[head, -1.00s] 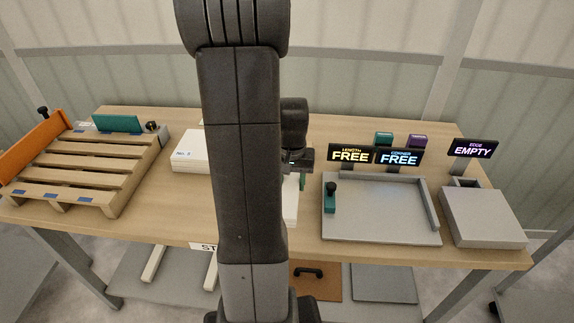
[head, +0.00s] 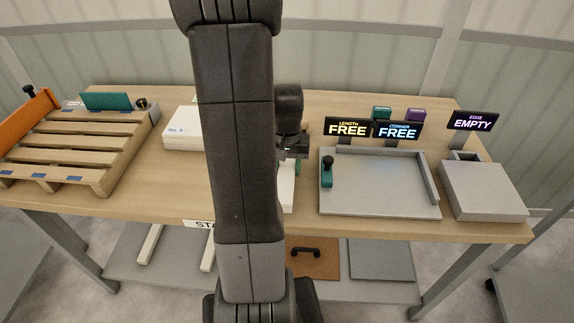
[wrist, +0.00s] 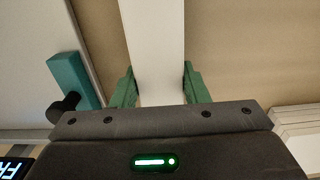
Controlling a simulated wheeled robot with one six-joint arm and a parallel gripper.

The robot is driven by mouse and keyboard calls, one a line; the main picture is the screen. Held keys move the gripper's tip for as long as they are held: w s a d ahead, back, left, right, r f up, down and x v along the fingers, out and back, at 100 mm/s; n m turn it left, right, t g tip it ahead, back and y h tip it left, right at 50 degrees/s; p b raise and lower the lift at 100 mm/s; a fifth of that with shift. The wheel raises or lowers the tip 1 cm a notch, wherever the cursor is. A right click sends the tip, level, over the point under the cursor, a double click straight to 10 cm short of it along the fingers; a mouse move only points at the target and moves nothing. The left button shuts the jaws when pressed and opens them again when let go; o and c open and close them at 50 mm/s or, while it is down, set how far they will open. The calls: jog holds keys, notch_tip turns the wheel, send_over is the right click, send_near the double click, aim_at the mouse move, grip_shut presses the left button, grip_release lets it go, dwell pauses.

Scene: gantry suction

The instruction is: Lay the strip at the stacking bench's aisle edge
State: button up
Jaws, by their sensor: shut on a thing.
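A long white strip (wrist: 158,45) is clamped between the green fingers of my gripper (wrist: 160,88) in the wrist view and runs out of the top of that picture. In the head view part of the strip (head: 287,195) shows to the right of my arm, which hides the rest. My gripper (head: 297,160) shows partly there, over the stacking bench (head: 350,228), a wooden top with a partly hidden front label. The height of the strip over the wood cannot be told.
A grey fixture tray (head: 380,190) with a teal clamp (head: 327,172) lies just right of the strip. A grey block (head: 482,190) stands further right. White panels (head: 183,128) and a slatted pallet (head: 75,150) are on the left. Signs (head: 372,129) stand behind the tray.

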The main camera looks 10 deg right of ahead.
jog(key=shift+f+b, duration=0.3)
jog(key=shift+f, duration=0.4)
jog(key=shift+f+b, duration=0.45)
jog(key=shift+f, duration=0.15)
jog(key=o, duration=1.3)
jog(key=shift+c, duration=0.2)
notch_tip(320, 180, up, 14)
notch_tip(320, 180, down, 14)
jog(key=shift+f, duration=0.1)
jog(key=shift+r, duration=0.3)
